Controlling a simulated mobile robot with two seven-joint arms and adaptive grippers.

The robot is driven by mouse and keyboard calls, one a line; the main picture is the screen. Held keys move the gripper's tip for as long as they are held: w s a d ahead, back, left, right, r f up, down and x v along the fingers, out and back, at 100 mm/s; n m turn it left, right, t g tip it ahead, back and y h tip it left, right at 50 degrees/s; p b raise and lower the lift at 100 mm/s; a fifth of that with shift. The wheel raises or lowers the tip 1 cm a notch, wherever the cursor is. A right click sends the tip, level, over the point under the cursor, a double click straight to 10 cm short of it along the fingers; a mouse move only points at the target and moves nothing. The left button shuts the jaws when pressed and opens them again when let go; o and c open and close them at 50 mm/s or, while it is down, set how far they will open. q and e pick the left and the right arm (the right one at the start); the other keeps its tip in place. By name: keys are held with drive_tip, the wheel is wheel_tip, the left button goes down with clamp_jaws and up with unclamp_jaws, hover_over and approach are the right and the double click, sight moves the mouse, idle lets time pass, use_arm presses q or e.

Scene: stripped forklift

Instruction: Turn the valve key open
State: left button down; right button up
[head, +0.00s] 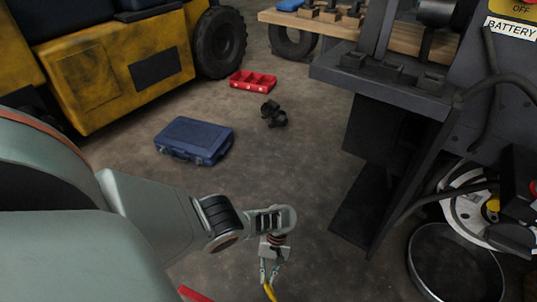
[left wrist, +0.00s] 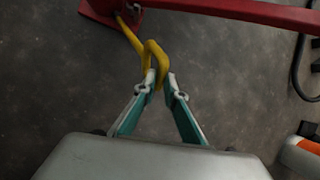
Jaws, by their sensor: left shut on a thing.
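A yellow bent bar, which I take to be the valve key (left wrist: 156,52), runs down from a red part (left wrist: 105,10) in the left wrist view. Its looped end lies between the fingertips of my left gripper (left wrist: 161,82). The gripper is shut on it. In the head view my left gripper (head: 270,274) points down at the bottom edge, with a short piece of the yellow key (head: 270,292) below the fingertips. The rest of the key is cut off there. My right gripper is not in view.
A red bar (left wrist: 230,14) crosses the top of the left wrist view. A blue case (head: 195,139) and a red tray (head: 253,80) lie on the floor. A dark stand (head: 395,110) and a round pan (head: 455,265) are at the right. The floor between is mostly clear.

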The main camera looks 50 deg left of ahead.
use_arm(q)
drive_tip(key=shift+d, duration=0.15)
idle(0.4)
drive_tip(key=c, duration=2.1)
unclamp_jaws()
drive_tip(key=shift+f, duration=0.1)
drive_tip(key=shift+w, duration=0.1)
drive_tip(key=shift+w+r, duration=0.3)
drive_tip(key=shift+r, duration=0.25)
drive_tip(key=shift+w+a+r, duration=0.15)
drive_tip(key=shift+a+r, duration=0.05)
drive_tip(key=shift+r, duration=0.2)
drive_tip(key=shift+w+a+r, duration=0.1)
drive_tip(key=shift+a+r, duration=0.1)
drive_tip(key=shift+r, duration=0.2)
drive_tip(key=v, duration=0.9)
